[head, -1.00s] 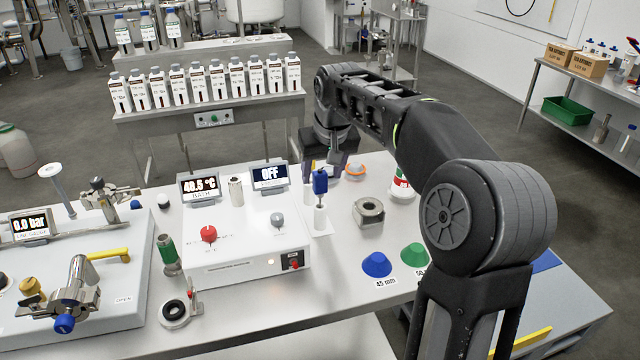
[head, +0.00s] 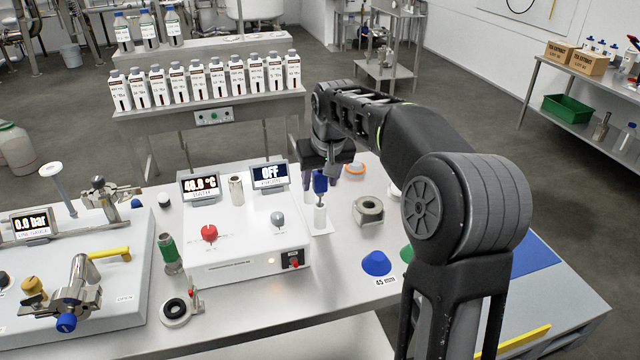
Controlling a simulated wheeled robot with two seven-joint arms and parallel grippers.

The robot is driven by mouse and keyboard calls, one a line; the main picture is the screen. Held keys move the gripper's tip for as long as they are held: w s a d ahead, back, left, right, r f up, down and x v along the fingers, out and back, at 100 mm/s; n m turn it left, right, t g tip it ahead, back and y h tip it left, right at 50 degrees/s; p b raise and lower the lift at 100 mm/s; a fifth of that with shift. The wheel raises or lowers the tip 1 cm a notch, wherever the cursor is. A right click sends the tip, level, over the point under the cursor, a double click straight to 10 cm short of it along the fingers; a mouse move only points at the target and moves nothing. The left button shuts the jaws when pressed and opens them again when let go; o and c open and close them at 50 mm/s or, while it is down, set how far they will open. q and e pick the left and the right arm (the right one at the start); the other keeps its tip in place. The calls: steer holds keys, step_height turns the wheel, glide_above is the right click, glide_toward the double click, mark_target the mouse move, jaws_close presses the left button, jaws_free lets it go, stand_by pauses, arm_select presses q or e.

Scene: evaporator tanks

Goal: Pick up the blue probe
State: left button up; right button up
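The blue probe (head: 320,182) stands upright in a white holder (head: 319,215) just right of the white control box. Its blue handle is at the top. My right gripper (head: 324,168) points down at the probe's top, with its fingers apart. The fingers look very close to the handle, partly behind it in this view; I cannot tell whether they touch it. My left gripper is not in view.
The control box (head: 245,250) with its two displays stands left of the probe. A grey metal ring (head: 368,210), an orange-rimmed piece (head: 355,169) and a blue cone (head: 377,263) sit to the right. My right arm hides part of the table's right side.

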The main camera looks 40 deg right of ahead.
jaws_close()
stand_by(0.5)
step_height(320, 180, up, 10)
steer(key=shift+r, duration=0.1)
stand_by(0.4)
stand_by(0.4)
